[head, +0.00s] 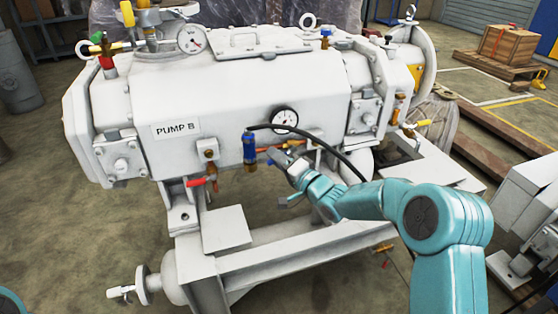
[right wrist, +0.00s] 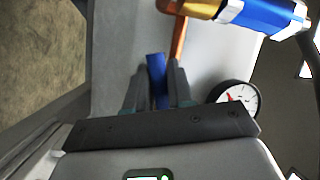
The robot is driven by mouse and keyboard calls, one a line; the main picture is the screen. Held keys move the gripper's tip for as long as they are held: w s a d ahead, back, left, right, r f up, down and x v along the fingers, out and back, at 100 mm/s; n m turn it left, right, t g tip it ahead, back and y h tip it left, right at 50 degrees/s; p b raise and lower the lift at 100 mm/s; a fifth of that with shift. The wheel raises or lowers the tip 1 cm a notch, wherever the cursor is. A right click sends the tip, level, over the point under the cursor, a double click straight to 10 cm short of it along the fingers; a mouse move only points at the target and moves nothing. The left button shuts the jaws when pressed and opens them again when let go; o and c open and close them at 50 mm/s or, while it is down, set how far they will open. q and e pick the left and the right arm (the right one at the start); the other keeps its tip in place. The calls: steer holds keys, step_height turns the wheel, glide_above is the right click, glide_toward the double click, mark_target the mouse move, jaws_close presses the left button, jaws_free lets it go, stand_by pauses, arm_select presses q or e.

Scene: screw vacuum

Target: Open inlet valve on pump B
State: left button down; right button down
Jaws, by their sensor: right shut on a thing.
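Pump B (head: 220,110) is the large white machine with a "PUMP B" label (head: 175,128) on its front. My right gripper (head: 272,157) is at the pump's front, just right of a blue cylindrical fitting (head: 249,146) and below a round gauge (head: 285,118). In the right wrist view my right gripper (right wrist: 160,88) is shut on a narrow blue handle (right wrist: 155,68) between its fingers. A copper-coloured pipe (right wrist: 178,40) runs just beyond the handle. In the head view the gripper hides most of the handle. My left gripper is out of view.
A black hose (head: 335,155) arcs from the blue fitting past my right arm. A red-handled valve (head: 197,182) hangs at the lower left, and a yellow-handled one (head: 420,123) sits at right. The white frame (head: 290,245) lies below.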

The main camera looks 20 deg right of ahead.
steer(key=shift+r, duration=0.25)
steer(key=shift+a+r+m+t+p, duration=0.15)
steer(key=shift+r+m+t+p, duration=0.2)
steer(key=shift+m, duration=0.55)
steer(key=shift+r+m+t, duration=0.35)
steer(key=shift+m+t, duration=0.2)
steer(key=shift+m, duration=0.65)
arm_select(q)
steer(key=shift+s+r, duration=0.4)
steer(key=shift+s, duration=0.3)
arm_select(e)
steer(key=c, duration=1.1)
jaws_free()
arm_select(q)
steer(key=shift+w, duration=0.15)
